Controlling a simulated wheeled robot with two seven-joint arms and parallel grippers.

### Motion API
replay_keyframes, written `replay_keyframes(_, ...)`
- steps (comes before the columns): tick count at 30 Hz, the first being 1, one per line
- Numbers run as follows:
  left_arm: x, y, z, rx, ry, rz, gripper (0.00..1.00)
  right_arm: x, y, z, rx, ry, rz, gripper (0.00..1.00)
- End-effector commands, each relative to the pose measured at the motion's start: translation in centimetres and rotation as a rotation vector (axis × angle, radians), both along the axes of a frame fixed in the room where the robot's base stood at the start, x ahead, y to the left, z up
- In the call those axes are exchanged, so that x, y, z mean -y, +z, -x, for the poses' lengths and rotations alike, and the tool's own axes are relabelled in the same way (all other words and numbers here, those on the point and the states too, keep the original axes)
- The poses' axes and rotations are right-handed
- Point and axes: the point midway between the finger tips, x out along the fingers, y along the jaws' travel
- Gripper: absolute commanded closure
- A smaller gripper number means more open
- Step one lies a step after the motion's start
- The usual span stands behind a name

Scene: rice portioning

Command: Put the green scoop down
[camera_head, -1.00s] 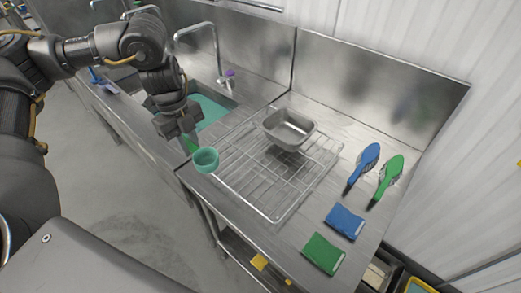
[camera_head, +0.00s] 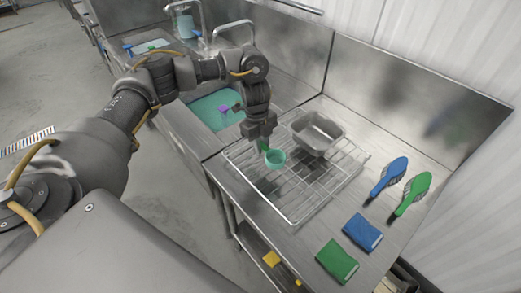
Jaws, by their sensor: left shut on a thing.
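The green scoop (camera_head: 275,160) has a round, teal-green cup and a short handle. My left gripper (camera_head: 263,145) is shut on its handle. It holds the scoop over the left part of the wire rack (camera_head: 300,205), near the metal pan. I cannot tell whether the cup touches the rack. The gripper partly hides the handle. My right gripper is not in view.
A metal pan (camera_head: 318,135) stands on the rack's far part. The rack's near part is clear.

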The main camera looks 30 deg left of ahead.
Motion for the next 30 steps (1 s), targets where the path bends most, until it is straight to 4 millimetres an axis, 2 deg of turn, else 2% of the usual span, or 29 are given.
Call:
replay_keyframes(6, 0.0, -2.6, 0.2, -0.005, 0.001, 0.0, 1.0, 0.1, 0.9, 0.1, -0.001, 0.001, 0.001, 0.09)
replay_keyframes(20, 0.0, -3.4, 0.1, -0.001, 0.001, 0.0, 1.0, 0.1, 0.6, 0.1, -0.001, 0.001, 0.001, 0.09)
replay_keyframes(21, 0.0, -3.3, 0.1, -0.001, 0.0, 0.0, 0.75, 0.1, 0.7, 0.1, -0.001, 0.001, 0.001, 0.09)
replay_keyframes(24, -0.1, -3.3, 0.1, -0.001, 0.0, 0.0, 0.62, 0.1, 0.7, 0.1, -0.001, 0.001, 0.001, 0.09)
replay_keyframes(25, -0.1, -3.3, 0.1, -0.001, 0.0, 0.0, 0.59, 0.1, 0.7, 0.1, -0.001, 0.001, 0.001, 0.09)
replay_keyframes(30, -0.1, -3.3, 0.1, -0.001, 0.0, 0.0, 0.59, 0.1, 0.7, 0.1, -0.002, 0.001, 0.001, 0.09)
